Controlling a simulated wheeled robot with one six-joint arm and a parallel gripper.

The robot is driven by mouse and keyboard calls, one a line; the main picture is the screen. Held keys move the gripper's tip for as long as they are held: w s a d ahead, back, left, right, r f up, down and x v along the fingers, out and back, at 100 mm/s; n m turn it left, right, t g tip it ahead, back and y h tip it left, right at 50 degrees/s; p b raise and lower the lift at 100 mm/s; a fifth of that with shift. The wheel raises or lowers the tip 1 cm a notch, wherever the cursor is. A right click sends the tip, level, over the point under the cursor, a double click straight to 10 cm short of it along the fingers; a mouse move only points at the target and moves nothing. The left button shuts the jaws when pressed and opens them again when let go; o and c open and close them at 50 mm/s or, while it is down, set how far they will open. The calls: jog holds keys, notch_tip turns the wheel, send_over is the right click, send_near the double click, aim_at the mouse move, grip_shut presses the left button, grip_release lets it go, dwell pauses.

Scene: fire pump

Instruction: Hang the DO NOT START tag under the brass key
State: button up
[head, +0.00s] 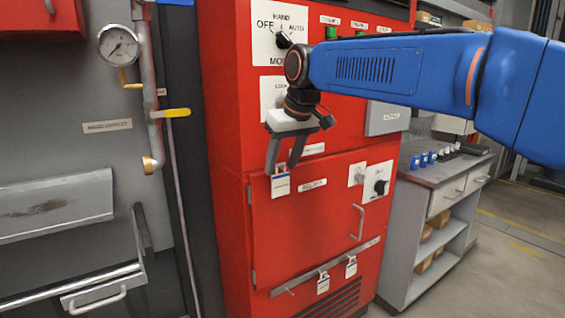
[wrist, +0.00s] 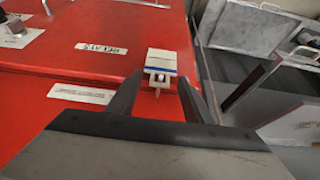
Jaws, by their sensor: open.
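My gripper (head: 281,168) points down in front of the red cabinet, its two fingers apart. A white tag with a blue stripe (head: 281,186) shows just below the fingertips in the head view. In the wrist view the tag (wrist: 160,62) lies just beyond and between the open fingertips (wrist: 158,83), with a small pale pin at its near end. Its lettering is too small to read, and I cannot tell what holds it up. A white lock plate (head: 268,92) is partly behind my gripper. I cannot make out the brass key.
A black selector knob (head: 380,187) and a door handle (head: 358,222) stick out at the right. A pipe with a yellow lever (head: 172,113) stands at the left.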

jog(key=v, duration=1.7)
jog(key=s+d+f+m+h, duration=0.1)
jog(key=s+d+f+m, duration=0.1)
jog(key=s+d+f, duration=0.45)
jog(key=s+d+f+m, duration=0.1)
jog(key=s+d+f, duration=0.3)
jog(key=d+f, duration=0.5)
jog(key=s+d+f+m+h, duration=0.1)
jog(key=s+d+f+m, duration=0.1)
jog(key=s+d+f, duration=0.6)
jog(key=s+d+f+m, duration=0.1)
jog(key=s+f, duration=0.2)
jog(key=f, duration=0.5)
jog(key=s+d+f, duration=0.1)
jog(key=s+f, duration=0.2)
jog(key=f, duration=0.5)
jog(key=shift+s+d+f+m+t+h, duration=0.25)
jog(key=shift+d+f+m+t+h, duration=0.05)
jog(key=shift+d+f+m+h, duration=0.1)
